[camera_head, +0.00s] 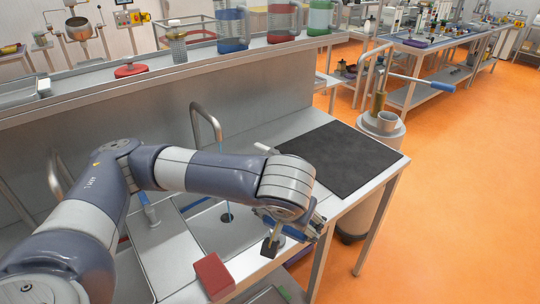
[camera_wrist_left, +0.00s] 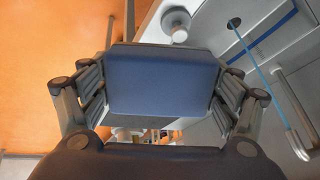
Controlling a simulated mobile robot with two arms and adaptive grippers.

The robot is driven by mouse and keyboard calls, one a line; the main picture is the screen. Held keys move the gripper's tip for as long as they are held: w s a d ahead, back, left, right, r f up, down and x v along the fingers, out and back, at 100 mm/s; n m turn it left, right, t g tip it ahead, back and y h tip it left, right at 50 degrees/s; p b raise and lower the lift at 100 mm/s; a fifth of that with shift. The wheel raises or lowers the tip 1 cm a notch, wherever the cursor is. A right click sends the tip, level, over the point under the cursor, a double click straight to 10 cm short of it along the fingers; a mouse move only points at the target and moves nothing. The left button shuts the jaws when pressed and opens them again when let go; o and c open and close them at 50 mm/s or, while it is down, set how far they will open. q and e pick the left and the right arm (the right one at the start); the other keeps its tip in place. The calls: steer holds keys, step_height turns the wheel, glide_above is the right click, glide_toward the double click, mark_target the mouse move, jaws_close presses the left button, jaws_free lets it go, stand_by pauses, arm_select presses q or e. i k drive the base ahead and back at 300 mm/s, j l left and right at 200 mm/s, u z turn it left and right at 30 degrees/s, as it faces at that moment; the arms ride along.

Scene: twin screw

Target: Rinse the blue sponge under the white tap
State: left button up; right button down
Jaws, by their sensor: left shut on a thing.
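The blue sponge (camera_wrist_left: 163,90) fills the middle of the left wrist view, gripped between both fingers. My left gripper (camera_head: 287,230) is shut on it, above the counter's front edge, right of the sink basin (camera_head: 208,232). In the head view the sponge is mostly hidden by the gripper. A curved pale metal tap (camera_head: 206,113) stands behind the basin. A thin blue water stream (camera_head: 229,190) falls from it towards the drain. The stream also shows in the left wrist view (camera_wrist_left: 262,72), right of and apart from the sponge. My right gripper is not in view.
A red sponge (camera_head: 213,276) lies on the front counter, left of my gripper. A second tap (camera_head: 55,178) stands behind my left arm. A black mat (camera_head: 342,157) covers the counter at right. A shelf with containers runs behind. Orange floor lies open at right.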

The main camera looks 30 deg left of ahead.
mark_target(264, 147)
steer(key=i+l+u, duration=0.1)
steer(key=u, duration=0.3)
steer(key=i+l+u, duration=0.15)
steer(key=u, duration=0.2)
